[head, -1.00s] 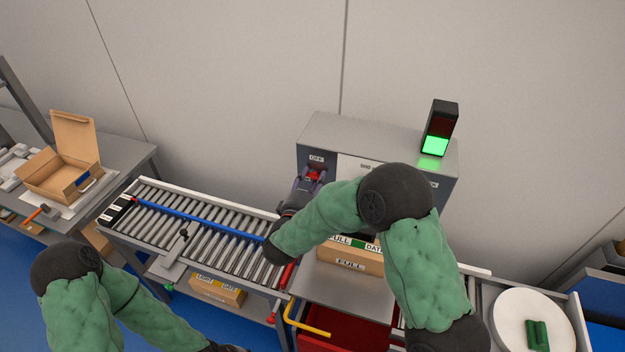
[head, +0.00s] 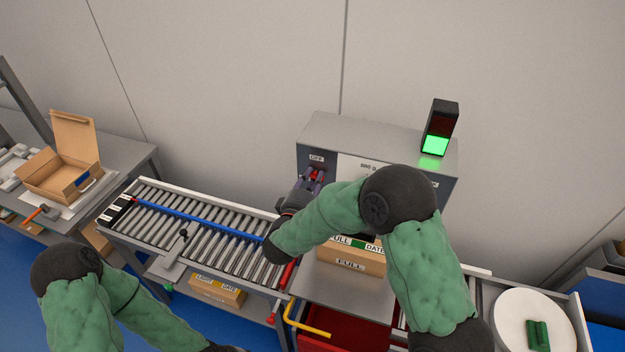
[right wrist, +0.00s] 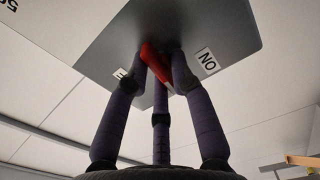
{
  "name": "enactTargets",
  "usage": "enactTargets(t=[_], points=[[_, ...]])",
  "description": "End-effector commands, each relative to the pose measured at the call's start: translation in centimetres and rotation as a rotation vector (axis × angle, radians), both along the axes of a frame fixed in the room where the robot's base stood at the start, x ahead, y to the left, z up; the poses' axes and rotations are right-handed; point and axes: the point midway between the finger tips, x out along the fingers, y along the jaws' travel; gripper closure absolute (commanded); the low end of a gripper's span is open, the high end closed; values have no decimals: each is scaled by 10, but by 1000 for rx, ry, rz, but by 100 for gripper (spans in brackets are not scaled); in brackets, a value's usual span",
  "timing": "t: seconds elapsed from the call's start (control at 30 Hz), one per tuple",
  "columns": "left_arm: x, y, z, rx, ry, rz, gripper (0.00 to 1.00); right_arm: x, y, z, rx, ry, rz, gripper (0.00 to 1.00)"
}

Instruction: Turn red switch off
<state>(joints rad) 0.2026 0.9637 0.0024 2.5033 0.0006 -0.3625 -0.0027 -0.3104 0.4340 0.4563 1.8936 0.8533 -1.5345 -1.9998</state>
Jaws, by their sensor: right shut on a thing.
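The red switch (head: 314,175) is on the dark front panel of the grey machine box (head: 375,137), just under an OFF label (head: 317,158). My right gripper (head: 313,181) is at the switch, its fingers shut on it. In the right wrist view, the red lever (right wrist: 152,59) sits between the purple fingertips (right wrist: 160,62), with an ON label (right wrist: 207,61) to the right and another label partly hidden to the left. The switch's exact tilt is hard to tell. Of my left arm only green links and a dark end at the bottom edge show; its gripper is out of frame.
A lamp (head: 435,145) on the box glows green. A labelled carton (head: 350,261) stands before the box, below my right arm. A roller conveyor (head: 205,232) with a blue bar runs left. A white round plate (head: 510,325) with a green piece is at lower right.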

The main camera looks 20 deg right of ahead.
Motion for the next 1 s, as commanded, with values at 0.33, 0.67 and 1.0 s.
enactTargets(t=[0.33,0.67,1.0], points=[[0,0,-13,0,0,0,60,-2,1,-10,254,-154,2,100],[0,0,-28,0,0,0,60,-2,2,-11,515,-327,3,100],[0,0,-48,0,0,0,60,-2,2,-13,783,-508,2,100]])
